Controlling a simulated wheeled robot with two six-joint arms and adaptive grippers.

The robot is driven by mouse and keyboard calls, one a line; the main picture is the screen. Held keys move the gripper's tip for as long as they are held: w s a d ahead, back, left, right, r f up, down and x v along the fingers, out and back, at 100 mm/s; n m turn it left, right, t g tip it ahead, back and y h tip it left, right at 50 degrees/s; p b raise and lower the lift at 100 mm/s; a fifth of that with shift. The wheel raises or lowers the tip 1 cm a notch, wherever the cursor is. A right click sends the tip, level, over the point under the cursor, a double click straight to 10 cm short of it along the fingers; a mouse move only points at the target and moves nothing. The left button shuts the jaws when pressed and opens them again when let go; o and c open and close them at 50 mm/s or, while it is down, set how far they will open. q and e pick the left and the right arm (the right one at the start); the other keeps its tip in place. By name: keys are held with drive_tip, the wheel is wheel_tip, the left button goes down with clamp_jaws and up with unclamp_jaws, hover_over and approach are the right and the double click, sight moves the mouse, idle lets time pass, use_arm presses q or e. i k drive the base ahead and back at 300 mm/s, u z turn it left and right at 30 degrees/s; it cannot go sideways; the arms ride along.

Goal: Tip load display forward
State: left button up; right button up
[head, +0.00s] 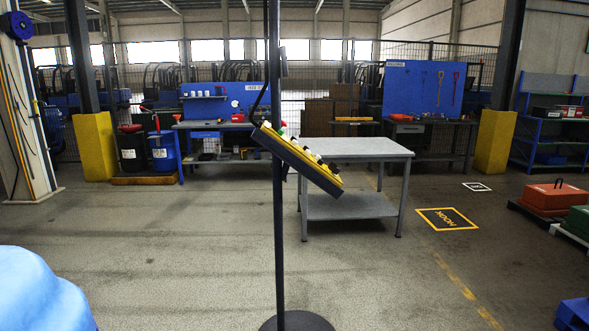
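A dark box with a yellow face (298,163), which appears to be the load display, is mounted on a thin black pole (278,230) in the middle of the head view. I see it nearly edge-on. It slopes down from upper left to lower right, with its yellow face turned up and to the right. Several small white, black, red and green parts stand out from that face; its markings cannot be read. The pole stands on a round dark base (297,321) at the bottom edge. Neither of my grippers is in view.
A grey metal table (357,150) stands behind the pole to the right. A smooth blue shape (40,292) fills the lower left corner. Red (553,197) and green (579,220) cases sit at the right edge. The floor around the pole is clear.

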sight(285, 74)
drive_tip(key=u, duration=0.05)
drive_tip(key=i, duration=1.85)
drive_tip(key=u, duration=0.1)
